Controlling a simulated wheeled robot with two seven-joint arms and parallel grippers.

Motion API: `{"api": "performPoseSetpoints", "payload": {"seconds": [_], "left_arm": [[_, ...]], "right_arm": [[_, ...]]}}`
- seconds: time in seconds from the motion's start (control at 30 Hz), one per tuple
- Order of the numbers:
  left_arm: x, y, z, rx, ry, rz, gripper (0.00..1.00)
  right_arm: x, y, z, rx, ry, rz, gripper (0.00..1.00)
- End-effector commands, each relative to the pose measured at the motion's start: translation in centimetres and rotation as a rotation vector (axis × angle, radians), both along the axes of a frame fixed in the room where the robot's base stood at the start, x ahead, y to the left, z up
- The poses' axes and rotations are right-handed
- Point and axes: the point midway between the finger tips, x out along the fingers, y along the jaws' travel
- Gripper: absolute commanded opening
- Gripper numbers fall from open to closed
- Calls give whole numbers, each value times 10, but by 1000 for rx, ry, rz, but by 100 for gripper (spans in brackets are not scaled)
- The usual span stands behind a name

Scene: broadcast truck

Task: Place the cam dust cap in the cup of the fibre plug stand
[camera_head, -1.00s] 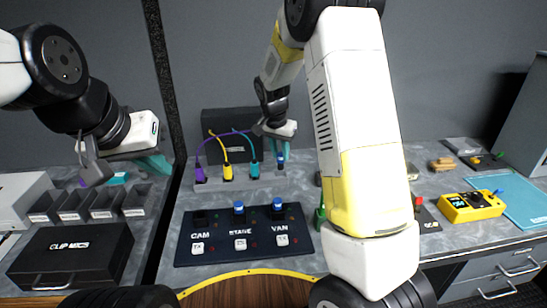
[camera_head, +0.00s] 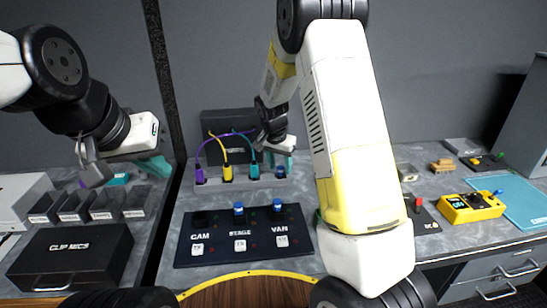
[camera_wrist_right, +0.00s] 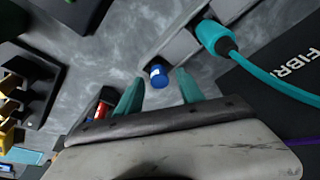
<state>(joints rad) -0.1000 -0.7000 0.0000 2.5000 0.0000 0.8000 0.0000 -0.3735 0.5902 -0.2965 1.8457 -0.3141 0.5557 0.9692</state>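The blue cam dust cap (camera_head: 280,171) stands at the right end of the grey fibre plug stand (camera_head: 207,185). The wrist view shows the cap (camera_wrist_right: 158,76) at the end of the stand (camera_wrist_right: 181,46); the cup's rim is too small to make out. My right gripper (camera_head: 279,160) is just above the cap. Its teal fingers (camera_wrist_right: 159,92) are spread apart, with the cap beyond and between their tips, not gripped. My left gripper (camera_head: 152,166) hangs over the left bench; its finger gap is not clear.
Purple (camera_head: 199,174), yellow (camera_head: 227,172) and teal (camera_head: 253,170) plugs stand in the stand, cables attached. The black panel (camera_head: 215,250) has blue caps at STAGE and VAN; its CAM port is bare. A yellow meter (camera_head: 470,207) lies at right.

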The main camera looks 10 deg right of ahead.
Motion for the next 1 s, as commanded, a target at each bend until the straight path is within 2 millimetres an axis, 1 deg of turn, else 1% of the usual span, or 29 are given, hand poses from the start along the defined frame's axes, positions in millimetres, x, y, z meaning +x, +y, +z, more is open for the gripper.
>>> {"api": "performPoseSetpoints", "payload": {"seconds": [0.17, 0.27, 0.37, 0.7, 0.8, 1.0], "left_arm": [[0, 0, 0, 0, 0, 0, 0], [0, 0, 0, 0, 0, 0, 0], [0, 0, 0, 0, 0, 0, 0], [0, 0, 0, 0, 0, 0, 0], [0, 0, 0, 0, 0, 0, 0], [0, 0, 0, 0, 0, 0, 0]], "right_arm": [[0, 0, 1, 0, 0, 0, 45], [0, 1, 7, 1, -2, 1, 45], [-3, 3, 20, 0, -4, 2, 45], [-19, 13, 89, 2, -5, 1, 45], [-23, 15, 104, 1, -3, 1, 45], [-29, 16, 120, 5, -1, 4, 45]]}}
